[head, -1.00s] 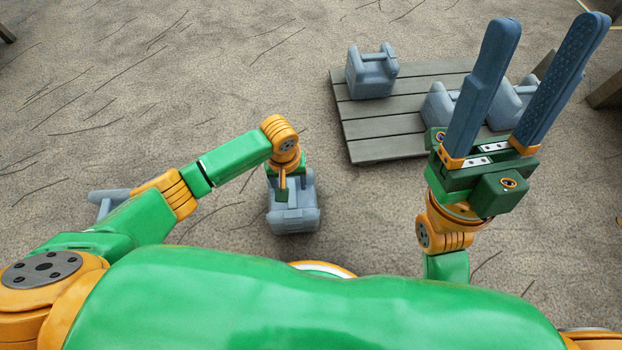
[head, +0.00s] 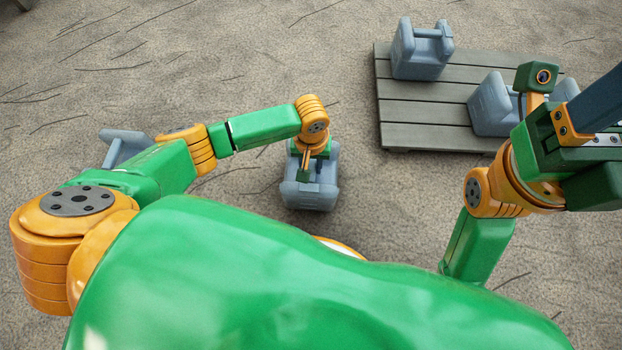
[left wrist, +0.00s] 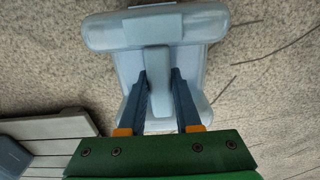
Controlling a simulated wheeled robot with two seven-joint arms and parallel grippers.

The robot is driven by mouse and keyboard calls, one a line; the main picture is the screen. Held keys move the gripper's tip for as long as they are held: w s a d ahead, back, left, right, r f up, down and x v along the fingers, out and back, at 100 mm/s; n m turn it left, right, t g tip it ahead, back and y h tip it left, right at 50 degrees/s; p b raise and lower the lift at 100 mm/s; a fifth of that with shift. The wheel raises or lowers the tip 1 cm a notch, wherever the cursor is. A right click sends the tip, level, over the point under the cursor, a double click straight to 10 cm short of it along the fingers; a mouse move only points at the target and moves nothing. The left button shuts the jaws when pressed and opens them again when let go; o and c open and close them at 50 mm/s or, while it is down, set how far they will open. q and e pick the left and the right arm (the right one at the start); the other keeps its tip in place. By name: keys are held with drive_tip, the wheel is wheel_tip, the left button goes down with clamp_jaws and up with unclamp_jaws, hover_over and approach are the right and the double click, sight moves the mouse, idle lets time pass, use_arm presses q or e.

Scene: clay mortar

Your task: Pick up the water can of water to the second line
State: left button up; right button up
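A blue-grey water can (head: 312,190) stands upright at the middle of the head view, below my left gripper (head: 304,165). In the left wrist view the can's handle bar (left wrist: 158,85) lies between the two blue fingers of my left gripper (left wrist: 160,85). I cannot tell whether the can is off the ground. No water or level lines show. My right gripper (head: 600,110) is cut off by the right edge, its fingertips out of view.
A grey slatted pallet (head: 425,112) lies at the upper right with a can (head: 422,48) at its back and more cans (head: 495,105) partly behind my right arm. Another grey object (head: 124,146) is partly hidden behind my left arm. Sandy ground between is clear.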

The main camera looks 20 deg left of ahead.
use_arm(q)
clamp_jaws()
drive_tip(key=shift+w, duration=0.1)
idle(1.0)
